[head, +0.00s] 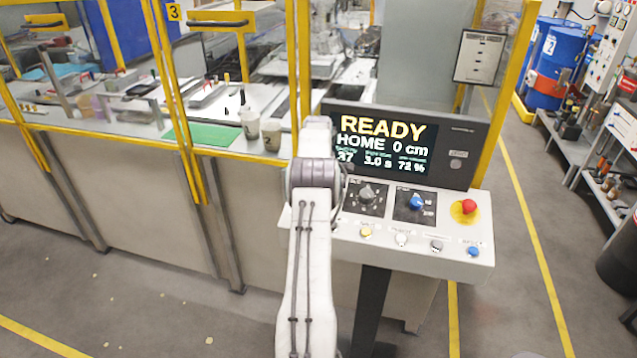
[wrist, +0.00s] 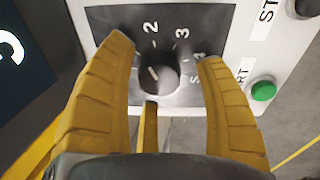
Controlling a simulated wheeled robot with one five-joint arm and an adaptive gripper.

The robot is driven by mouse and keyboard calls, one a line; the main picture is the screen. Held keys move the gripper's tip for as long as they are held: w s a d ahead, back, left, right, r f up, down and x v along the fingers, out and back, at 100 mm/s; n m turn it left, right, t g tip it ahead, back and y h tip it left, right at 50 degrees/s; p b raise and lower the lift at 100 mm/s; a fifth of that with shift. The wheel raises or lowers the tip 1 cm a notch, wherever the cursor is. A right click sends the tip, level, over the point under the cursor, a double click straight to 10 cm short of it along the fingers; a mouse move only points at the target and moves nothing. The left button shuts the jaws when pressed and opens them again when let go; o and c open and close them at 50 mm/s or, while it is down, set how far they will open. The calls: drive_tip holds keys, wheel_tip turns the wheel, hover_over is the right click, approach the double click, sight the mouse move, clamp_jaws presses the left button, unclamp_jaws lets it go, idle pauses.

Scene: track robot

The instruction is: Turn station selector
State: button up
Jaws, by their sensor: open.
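In the wrist view a dark round selector knob (wrist: 163,82) sits on a dark grey plate (wrist: 205,17). Its white mark points to the upper left, left of the number 2. The numbers 2 and 3 show above it and others to its right; the left part of the dial is behind a finger. My gripper (wrist: 167,52) is open, with one yellow finger on each side of the knob and visible gaps between. In the head view a dark knob (head: 366,194) is right of my arm; my fingers are hidden there. I cannot tell for sure that both views show the same knob.
The console also has a screen (head: 384,142) reading READY, HOME 0 cm, a blue knob (head: 416,202), a red button (head: 469,206) and several small front buttons. The wrist view shows a green button (wrist: 263,90) close to the right finger.

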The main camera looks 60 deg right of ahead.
drive_tip(key=shift+d+f, duration=0.1)
drive_tip(key=shift+f, duration=0.2)
drive_tip(key=shift+c, duration=0.2)
drive_tip(key=c, duration=1.2)
drive_tip(key=shift+o, duration=0.2)
drive_tip(key=shift+f+m+b, duration=0.1)
drive_tip(key=shift+m+b, duration=0.35)
drive_tip(key=shift+m, duration=1.15)
drive_tip(key=o, duration=1.2)
drive_tip(key=shift+r, duration=0.2)
